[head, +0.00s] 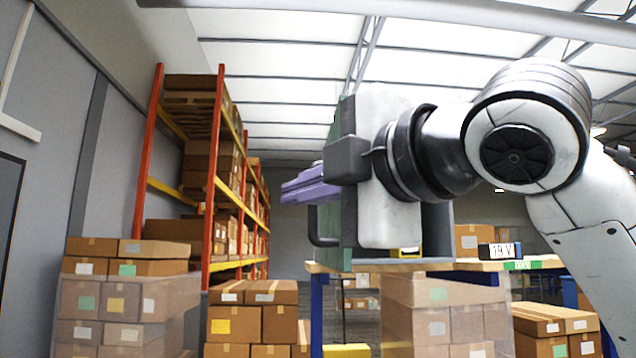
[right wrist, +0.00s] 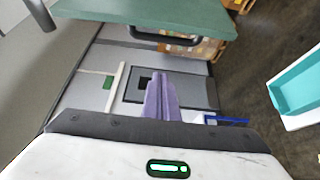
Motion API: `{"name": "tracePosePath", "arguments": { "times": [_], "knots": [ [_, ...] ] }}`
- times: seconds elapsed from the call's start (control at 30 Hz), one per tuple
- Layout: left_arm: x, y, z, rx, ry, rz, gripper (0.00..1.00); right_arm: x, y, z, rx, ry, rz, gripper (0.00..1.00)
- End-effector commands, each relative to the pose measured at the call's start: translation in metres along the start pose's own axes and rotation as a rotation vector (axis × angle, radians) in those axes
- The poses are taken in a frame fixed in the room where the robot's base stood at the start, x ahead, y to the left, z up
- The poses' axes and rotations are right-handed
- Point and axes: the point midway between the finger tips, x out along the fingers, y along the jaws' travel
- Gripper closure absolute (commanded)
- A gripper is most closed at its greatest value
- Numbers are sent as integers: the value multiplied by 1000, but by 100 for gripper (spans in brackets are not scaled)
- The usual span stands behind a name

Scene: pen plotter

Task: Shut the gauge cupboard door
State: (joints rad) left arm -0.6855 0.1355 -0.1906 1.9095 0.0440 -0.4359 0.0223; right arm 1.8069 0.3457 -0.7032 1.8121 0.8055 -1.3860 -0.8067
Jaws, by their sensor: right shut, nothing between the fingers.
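The gauge cupboard's green door (head: 335,232) stands open in the head view, seen nearly edge-on, with a black bar handle (head: 314,228) on its left side. Part of the grey cupboard body (head: 438,232) shows to the right, behind my right arm. My right gripper (head: 288,190) has its purple fingers shut and empty, pointing left in front of the door's upper part. In the right wrist view the green door (right wrist: 140,12) and handle (right wrist: 165,40) lie beyond the shut fingertips (right wrist: 158,76). I cannot tell whether the hand touches the door. My left gripper is not in view.
The cupboard stands on a wooden-topped bench (head: 545,262). A dark labelled box (head: 498,251) sits on it at right, and a yellow item (head: 405,253) beside the cupboard. Stacked cartons (head: 125,300) and an orange rack (head: 215,190) stand at left.

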Motion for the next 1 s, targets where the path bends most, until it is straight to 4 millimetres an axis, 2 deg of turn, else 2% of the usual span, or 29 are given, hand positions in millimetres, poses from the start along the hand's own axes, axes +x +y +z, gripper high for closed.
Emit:
{"name": "tracePosePath", "arguments": {
  "times": [0.1, 0.27, 0.33, 0.53, 1.0],
  "knots": [
    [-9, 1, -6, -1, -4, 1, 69, 28, 2, 0, 3, 1, -5, 100],
    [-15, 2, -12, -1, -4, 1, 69, 57, 2, 3, 2, -2, -2, 100],
    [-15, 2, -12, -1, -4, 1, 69, 50, 1, 17, 3, -4, 0, 100],
    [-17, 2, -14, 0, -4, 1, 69, 43, 0, 35, 3, -1, 0, 100],
    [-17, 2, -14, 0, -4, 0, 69, 40, 0, 39, 2, -1, 1, 100]
  ]
}}
